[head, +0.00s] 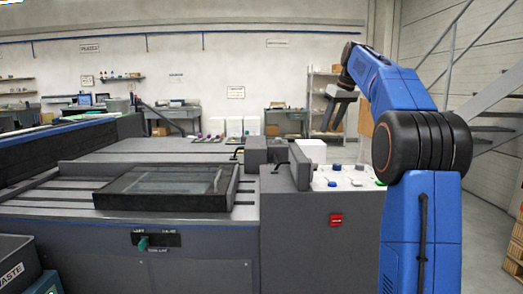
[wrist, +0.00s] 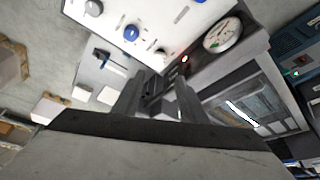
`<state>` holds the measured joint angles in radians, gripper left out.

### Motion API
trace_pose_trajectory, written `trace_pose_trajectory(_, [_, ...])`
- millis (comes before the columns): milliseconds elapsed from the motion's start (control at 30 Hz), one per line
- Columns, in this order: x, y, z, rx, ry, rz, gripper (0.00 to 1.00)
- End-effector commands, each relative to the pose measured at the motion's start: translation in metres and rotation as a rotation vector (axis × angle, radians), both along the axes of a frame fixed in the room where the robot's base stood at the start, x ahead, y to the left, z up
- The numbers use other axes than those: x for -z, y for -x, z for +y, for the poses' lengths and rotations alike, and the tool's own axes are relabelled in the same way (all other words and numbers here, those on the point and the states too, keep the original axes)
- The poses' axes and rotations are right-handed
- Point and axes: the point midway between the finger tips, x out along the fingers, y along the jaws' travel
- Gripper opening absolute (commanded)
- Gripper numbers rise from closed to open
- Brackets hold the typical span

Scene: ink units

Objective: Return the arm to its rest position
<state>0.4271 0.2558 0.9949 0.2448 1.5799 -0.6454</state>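My blue arm with black joints (head: 422,146) stands at the right of the head view. It rises and bends left at the top. My gripper (head: 332,125) hangs from its end, pointing down and slightly left, above the control panel with knobs (head: 345,178). In the wrist view my gripper (wrist: 160,88) shows two grey fingers with a gap between them and nothing held. The fingers look clear of the panel, which shows at the top of the wrist view (wrist: 150,14).
A round gauge (wrist: 222,36) sits beside the panel. A waste bin (head: 15,270) stands at lower left. Stairs (head: 470,75) rise at right.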

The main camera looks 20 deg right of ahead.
Motion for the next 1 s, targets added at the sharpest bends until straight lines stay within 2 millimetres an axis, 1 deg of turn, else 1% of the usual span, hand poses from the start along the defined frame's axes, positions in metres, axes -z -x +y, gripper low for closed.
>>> trace_pose_trajectory(67, [0.0,0.001,0.001,0.0,0.0,0.0,0.38])
trace_pose_trajectory(167, [0.0,0.007,0.009,0.005,0.0,-0.001,0.38])
trace_pose_trajectory(267, [0.001,0.021,0.026,0.019,-0.001,0.001,0.38])
trace_pose_trajectory(367, [0.007,0.043,0.049,0.04,-0.002,0.006,0.38])
trace_pose_trajectory(500, [0.021,0.078,0.082,0.07,-0.003,0.009,0.38])
trace_pose_trajectory(667, [0.041,0.121,0.117,0.103,-0.003,0.011,0.38])
trace_pose_trajectory(867, [0.076,0.179,0.154,0.141,-0.002,0.012,0.38])
trace_pose_trajectory(1000, [0.106,0.222,0.176,0.163,-0.001,0.012,0.38])
